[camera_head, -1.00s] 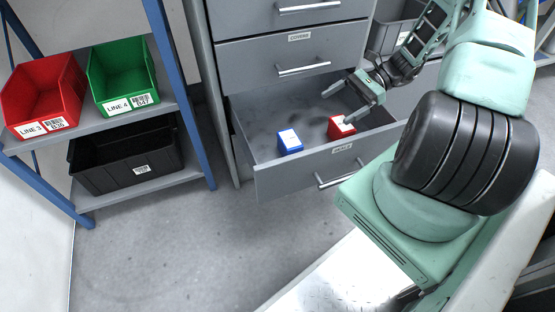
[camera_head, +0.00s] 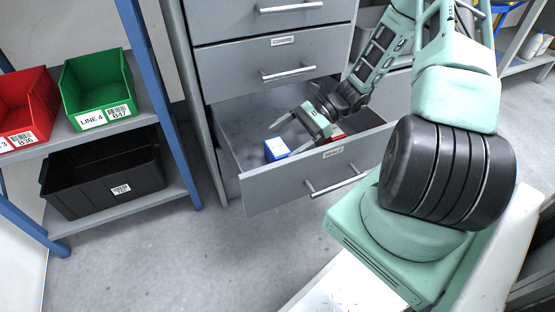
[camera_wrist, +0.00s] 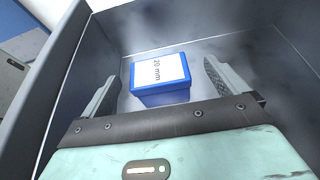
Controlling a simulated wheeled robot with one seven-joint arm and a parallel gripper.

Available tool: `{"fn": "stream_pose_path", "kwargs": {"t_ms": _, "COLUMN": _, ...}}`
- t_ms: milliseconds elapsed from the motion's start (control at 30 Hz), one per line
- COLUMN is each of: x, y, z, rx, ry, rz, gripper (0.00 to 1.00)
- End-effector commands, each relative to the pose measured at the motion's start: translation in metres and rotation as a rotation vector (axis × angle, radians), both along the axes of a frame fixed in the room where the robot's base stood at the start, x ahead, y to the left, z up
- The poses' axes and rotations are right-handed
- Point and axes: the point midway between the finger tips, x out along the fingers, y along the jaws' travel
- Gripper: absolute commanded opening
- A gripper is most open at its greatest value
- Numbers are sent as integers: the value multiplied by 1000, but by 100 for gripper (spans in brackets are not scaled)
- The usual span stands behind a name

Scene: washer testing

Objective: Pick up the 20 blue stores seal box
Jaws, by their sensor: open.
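The blue seal box (camera_head: 276,149) lies in the open drawer (camera_head: 300,178), near its front left. In the wrist view the blue box (camera_wrist: 160,95) has a white top label reading "20 mm". My gripper (camera_head: 292,132) is inside the drawer space, just right of and behind the blue box in the head view. In the wrist view my gripper (camera_wrist: 158,88) is open, one finger on each side of the box, with gaps to both. Nothing is held. A red box (camera_head: 337,134) is mostly hidden behind my gripper in the head view.
The drawer walls stand close around my gripper. Closed drawers (camera_head: 285,65) are above. At the left, a blue-posted shelf holds a green bin (camera_head: 98,88), a red bin (camera_head: 25,105) and a black bin (camera_head: 105,180). The floor in front is clear.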

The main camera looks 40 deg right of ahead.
Motion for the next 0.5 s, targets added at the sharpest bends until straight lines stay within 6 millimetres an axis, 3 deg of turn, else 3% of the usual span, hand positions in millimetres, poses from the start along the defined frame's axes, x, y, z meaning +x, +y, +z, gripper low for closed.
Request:
{"fn": "stream_pose_path", "kwargs": {"t_ms": 33, "x": -1, "y": 7, "z": -10, "rx": 0, "ry": 1, "rz": 2, "gripper": 98}}
{"fn": "stream_pose_path", "kwargs": {"t_ms": 200, "x": 3, "y": 27, "z": -18, "rx": 1, "ry": -1, "rz": 4, "gripper": 98}}
{"fn": "stream_pose_path", "kwargs": {"t_ms": 500, "x": 5, "y": 32, "z": -17, "rx": -1, "ry": 0, "rz": 1, "gripper": 98}}
